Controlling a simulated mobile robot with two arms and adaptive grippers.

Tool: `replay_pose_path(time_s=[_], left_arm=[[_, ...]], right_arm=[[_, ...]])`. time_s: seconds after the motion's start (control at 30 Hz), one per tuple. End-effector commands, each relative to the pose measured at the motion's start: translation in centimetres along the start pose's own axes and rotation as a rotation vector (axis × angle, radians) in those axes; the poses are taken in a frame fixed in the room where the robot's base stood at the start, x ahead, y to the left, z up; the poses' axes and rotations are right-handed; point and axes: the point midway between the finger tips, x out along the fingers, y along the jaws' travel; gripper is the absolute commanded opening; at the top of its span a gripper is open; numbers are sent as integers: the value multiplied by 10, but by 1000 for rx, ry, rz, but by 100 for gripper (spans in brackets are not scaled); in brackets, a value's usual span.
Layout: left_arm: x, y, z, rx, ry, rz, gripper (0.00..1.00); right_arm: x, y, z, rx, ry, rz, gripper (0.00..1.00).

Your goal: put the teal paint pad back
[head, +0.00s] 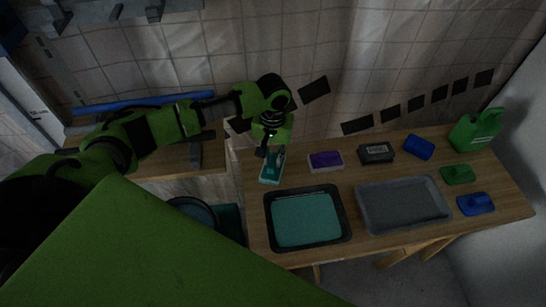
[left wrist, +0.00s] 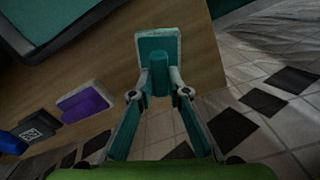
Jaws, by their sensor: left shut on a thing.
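The teal paint pad (head: 269,178) with its pale base is at the far left corner of the wooden table (head: 256,228) in the head view. My left gripper (head: 270,155) is over it, its fingers shut on the pad's teal handle. In the left wrist view the pad (left wrist: 158,41) lies just past my left fingertips (left wrist: 160,84). I cannot tell whether its base touches the tabletop. My right gripper is not in view.
A black tray with teal paint (head: 305,220) stands in front of the pad. A grey tray (head: 402,206) is to its right. A purple pad (head: 325,161), a dark labelled box (head: 376,153), blue and green items and a green jug (head: 476,130) stand further right.

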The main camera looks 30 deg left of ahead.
Motion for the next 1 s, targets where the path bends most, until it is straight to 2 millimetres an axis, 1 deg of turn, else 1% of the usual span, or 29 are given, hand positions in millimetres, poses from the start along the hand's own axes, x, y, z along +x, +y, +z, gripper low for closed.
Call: replay_pose_path(time_s=[0.1, 0.27, 0.3, 0.33, 0.63, 0.73, 0.87, 1.0], left_arm=[[5, 0, 0, -1, 1, 0, 0], [5, 0, 0, 0, 1, 0, 0], [6, 0, 0, 0, 1, 0, 26], [6, 0, 0, 0, 1, 0, 33], [5, 0, 0, 0, 1, 0, 33], [1, 0, -1, 0, 2, 0, 33], [-15, 1, -2, -1, 5, 2, 33], [-44, 1, -2, 0, 6, 3, 33]], right_arm=[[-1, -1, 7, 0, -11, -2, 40], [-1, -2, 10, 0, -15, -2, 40], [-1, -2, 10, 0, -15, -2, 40], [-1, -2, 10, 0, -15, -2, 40], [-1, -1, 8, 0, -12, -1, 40], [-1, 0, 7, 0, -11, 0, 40], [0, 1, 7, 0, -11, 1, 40], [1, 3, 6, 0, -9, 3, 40]])
